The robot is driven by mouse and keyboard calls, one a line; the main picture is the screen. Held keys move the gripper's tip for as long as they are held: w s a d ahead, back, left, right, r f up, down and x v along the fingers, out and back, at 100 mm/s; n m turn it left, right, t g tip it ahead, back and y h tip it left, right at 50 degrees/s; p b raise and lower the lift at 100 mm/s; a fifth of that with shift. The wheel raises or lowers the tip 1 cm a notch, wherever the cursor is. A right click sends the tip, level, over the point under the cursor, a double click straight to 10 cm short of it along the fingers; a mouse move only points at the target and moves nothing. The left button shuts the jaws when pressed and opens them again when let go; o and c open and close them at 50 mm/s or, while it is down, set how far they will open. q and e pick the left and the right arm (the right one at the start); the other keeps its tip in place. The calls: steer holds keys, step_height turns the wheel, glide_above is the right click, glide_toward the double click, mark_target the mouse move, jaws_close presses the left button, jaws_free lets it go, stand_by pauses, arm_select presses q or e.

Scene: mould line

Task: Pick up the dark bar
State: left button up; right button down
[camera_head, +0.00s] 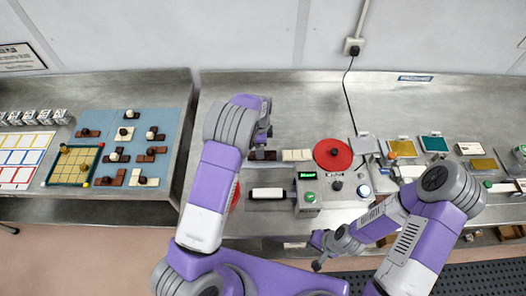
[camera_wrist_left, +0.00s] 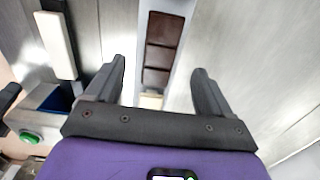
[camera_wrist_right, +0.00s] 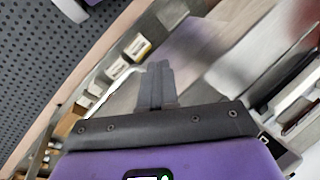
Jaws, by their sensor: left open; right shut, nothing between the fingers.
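In the head view the left wrist partly hides the bar. My right gripper (camera_head: 317,262) is shut and empty in front of the table's front edge; its closed fingers show in the right wrist view (camera_wrist_right: 158,70).
A grey machine (camera_head: 310,196) with buttons and a white bar on a dark bed (camera_head: 268,194) stands just in front. A red disc (camera_head: 333,154) lies to the right. Several small trays and blocks fill the right side. The back of the table is clear.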

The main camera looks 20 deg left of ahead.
arm_select(q)
steer(key=shift+w+d+f+p, duration=0.1)
steer(key=shift+f+p, duration=0.4)
steer(key=shift+f, duration=2.05)
steer(key=shift+c, duration=0.5)
steer(key=c, duration=1)
steer(key=shift+c, duration=0.2)
